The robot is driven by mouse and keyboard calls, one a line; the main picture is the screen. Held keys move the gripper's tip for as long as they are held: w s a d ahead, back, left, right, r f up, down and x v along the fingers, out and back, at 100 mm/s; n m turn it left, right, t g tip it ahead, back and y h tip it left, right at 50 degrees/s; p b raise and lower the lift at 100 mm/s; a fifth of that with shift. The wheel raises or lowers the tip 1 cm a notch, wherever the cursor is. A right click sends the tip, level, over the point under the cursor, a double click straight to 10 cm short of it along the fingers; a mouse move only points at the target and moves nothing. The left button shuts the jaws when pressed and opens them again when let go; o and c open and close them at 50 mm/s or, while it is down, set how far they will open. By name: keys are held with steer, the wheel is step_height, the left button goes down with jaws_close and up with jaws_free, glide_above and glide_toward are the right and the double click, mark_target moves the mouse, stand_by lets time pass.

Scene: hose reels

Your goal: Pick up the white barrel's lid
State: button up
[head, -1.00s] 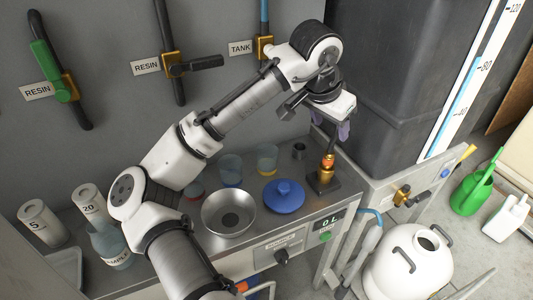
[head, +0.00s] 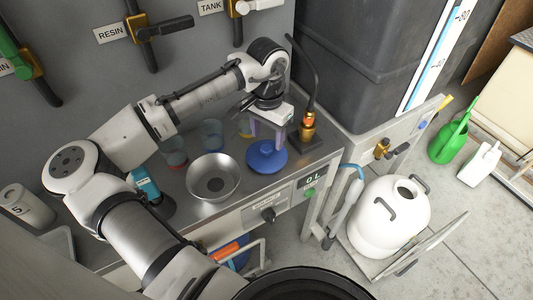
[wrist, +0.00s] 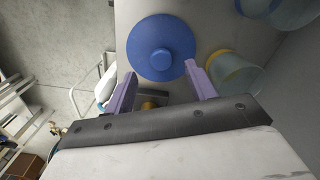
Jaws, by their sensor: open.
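The white barrel (head: 388,225) stands at the right of the bench with its round top opening uncovered. A round blue lid with a central knob (head: 266,158) lies flat on the metal bench; I take it to be the barrel's lid. It also shows in the wrist view (wrist: 162,30). My gripper (head: 267,138) is open and empty, with its purple fingers pointing down just over the lid. In the wrist view my gripper (wrist: 162,73) has one finger on each side, near the lid's lower edge. I cannot tell whether they touch it.
A metal bowl (head: 213,178) stands left of the lid, with clear cups (head: 211,133) behind. A brass fitting (head: 308,125) stands close on the lid's right. A dark tank (head: 355,60) rises behind. A green watering can (head: 448,143) is on the floor at right.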

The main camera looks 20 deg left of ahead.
mark_target(267, 147)
steer(key=shift+a+f, duration=0.1)
steer(key=shift+f, duration=1.85)
steer(key=c, duration=1.1)
steer(key=shift+r, duration=0.1)
